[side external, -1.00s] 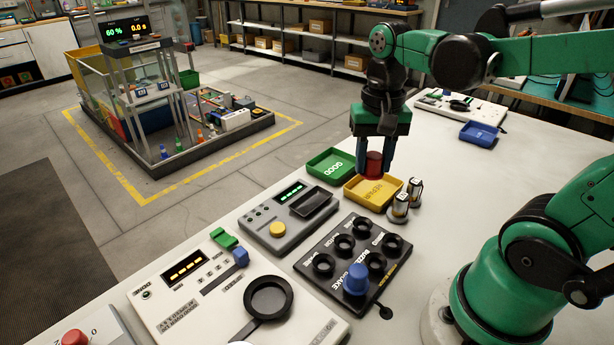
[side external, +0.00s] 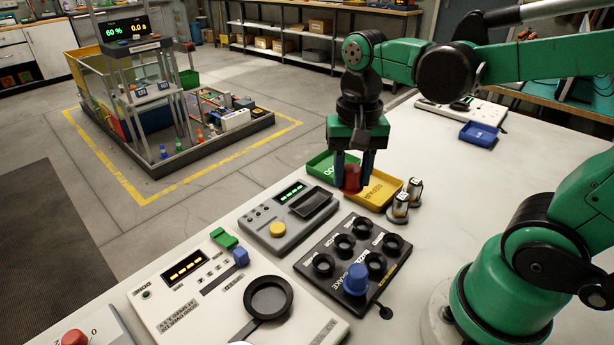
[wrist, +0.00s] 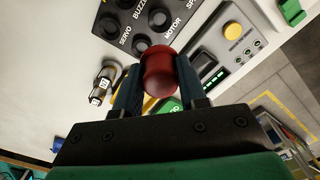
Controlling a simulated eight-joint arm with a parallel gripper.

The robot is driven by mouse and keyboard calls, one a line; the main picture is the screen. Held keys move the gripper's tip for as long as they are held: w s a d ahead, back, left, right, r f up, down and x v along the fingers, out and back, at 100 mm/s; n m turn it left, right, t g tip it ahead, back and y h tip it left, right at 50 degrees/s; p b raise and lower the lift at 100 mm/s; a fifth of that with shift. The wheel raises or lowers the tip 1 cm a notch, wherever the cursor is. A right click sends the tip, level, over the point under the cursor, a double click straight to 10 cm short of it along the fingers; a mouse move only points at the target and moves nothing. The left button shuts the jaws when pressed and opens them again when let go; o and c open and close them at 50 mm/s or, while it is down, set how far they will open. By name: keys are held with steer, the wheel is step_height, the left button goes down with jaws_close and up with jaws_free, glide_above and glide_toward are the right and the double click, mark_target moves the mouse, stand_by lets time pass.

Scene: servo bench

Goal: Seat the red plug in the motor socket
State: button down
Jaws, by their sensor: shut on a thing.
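My gripper (side external: 352,184) is shut on the red plug (side external: 351,176), which is also between the fingers in the wrist view (wrist: 159,72). In the side view they are in front of the green and yellow trays, seemingly above the table; the exact height is unclear. The black socket panel (side external: 318,287) is nearer the camera, apart from the plug. It has several round sockets, and a blue plug (side external: 357,279) stands in one. The wrist view shows the MOTOR label (wrist: 173,29) among the sockets; which socket it marks is hard to tell.
A green tray (side external: 318,165) and a yellow tray (side external: 390,194) lie behind the panel. A grey meter unit (side external: 265,214) and a white control box (side external: 205,318) are left of the panel.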

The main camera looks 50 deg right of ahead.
mark_target(351, 192)
steer(key=f, duration=0.1)
steer(key=s+a+f, duration=0.1)
steer(key=f, duration=0.1)
steer(key=shift+a, duration=0.2)
steer(key=shift+f, duration=2.6)
steer(key=shift+f, duration=1.05)
stand_by(1.0)
steer(key=shift+c, duration=2.1)
jaws_free()
steer(key=shift+r, duration=0.15)
steer(key=shift+r, duration=2.4)
steer(key=shift+r, duration=0.1)
steer(key=shift+r, duration=1.9)
